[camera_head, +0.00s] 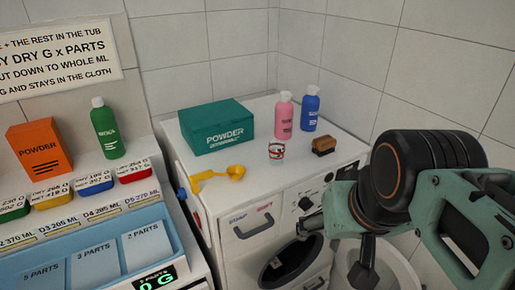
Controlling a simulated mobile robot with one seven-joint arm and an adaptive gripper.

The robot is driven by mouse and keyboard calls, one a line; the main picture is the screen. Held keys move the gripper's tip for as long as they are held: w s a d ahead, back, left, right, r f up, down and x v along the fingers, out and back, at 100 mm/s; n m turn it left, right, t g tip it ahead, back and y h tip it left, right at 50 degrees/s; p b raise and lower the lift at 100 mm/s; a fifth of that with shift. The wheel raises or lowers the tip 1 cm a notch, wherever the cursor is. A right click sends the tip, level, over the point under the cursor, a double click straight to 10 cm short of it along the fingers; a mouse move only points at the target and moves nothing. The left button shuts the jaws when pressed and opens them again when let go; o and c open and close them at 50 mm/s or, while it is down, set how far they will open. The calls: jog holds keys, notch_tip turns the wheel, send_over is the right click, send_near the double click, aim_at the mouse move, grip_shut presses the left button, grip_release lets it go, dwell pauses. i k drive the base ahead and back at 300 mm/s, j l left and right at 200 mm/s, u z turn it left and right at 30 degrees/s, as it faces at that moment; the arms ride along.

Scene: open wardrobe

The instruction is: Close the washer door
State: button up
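The white washer (236,260) stands in the middle, seen from above. Its dark round opening (290,262) shows low on the front, with a ring around it. A pale round rim (412,272) shows to the right of the opening, partly behind my arm; it looks like the door swung open, but I cannot tell for sure. My gripper (338,245) is at the right, in front of the washer's right side. Its dark tips lie near the control panel and the pale rim. I cannot tell whether it touches anything or how far its fingers are apart.
On the washer top are a teal powder box (217,126), pink bottle (284,116), blue bottle (310,108), small glass (276,151), brush (323,146) and yellow scoop (215,175). A counter at left holds an orange box (39,148), green bottle (106,130) and blue tray (171,232).

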aim_at(408, 279)
jog(key=k+l+u, duration=0.4)
jog(key=l, duration=0.15)
jog(key=i+l+u, duration=0.2)
jog(key=l, duration=0.15)
jog(key=i+l+u, duration=0.15)
jog(key=l, duration=0.15)
jog(key=i+l+u, duration=0.1)
jog(key=l, duration=0.2)
jog(key=i+l+u, duration=0.15)
jog(key=l, duration=0.2)
jog(key=k+j+z, duration=0.25)
jog(key=j+z, duration=0.2)
jog(key=k+j+z, duration=0.7)
jog(key=z, duration=0.15)
jog(key=i, duration=0.2)
jog(key=j+z, duration=0.05)
